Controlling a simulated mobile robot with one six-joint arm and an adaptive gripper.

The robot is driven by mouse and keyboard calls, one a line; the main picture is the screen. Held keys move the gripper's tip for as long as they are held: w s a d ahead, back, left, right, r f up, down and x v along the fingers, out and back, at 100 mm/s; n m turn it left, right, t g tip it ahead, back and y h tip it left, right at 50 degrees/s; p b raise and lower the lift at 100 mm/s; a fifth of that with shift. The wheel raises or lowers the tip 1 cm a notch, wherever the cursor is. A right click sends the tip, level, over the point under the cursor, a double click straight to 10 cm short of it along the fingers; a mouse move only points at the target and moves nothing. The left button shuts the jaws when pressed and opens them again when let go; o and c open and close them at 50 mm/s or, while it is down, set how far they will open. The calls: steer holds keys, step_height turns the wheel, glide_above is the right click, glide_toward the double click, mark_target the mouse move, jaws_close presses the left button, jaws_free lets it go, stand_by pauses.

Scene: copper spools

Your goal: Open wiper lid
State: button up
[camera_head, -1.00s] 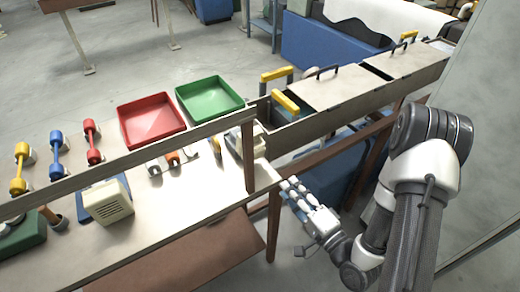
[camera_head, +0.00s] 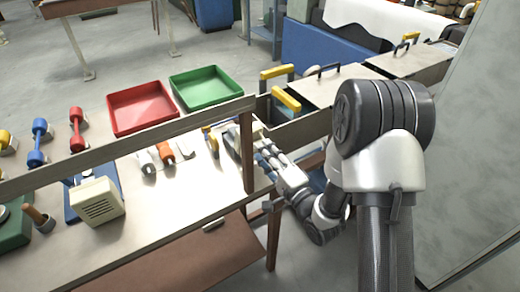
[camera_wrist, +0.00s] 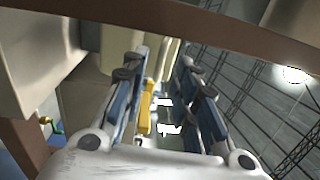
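Which part is the wiper lid I cannot tell for sure. A grey trough at the right back has a flat lid (camera_head: 320,92) with a dark handle, lying shut, and a second such lid (camera_head: 412,62) farther back. A pale box (camera_head: 232,140) stands at the table's right end, partly hidden by a brown post. My gripper (camera_head: 266,152) is beside that post, close to the pale box; contact is unclear. In the wrist view its fingers (camera_wrist: 165,75) are spread with a gap between them. A yellow bar (camera_wrist: 147,107) shows in line with that gap, its distance unclear.
A brown rail and its post (camera_head: 247,150) stand close to my gripper. Red (camera_head: 141,108) and green (camera_head: 205,88) trays, spools and a beige speaker-like box (camera_head: 97,201) are on the table (camera_head: 165,215). Yellow handles (camera_head: 286,100) rise at the trough's near end.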

steer(key=shift+x, duration=1.65)
jaws_close()
steer(key=shift+f, duration=0.1)
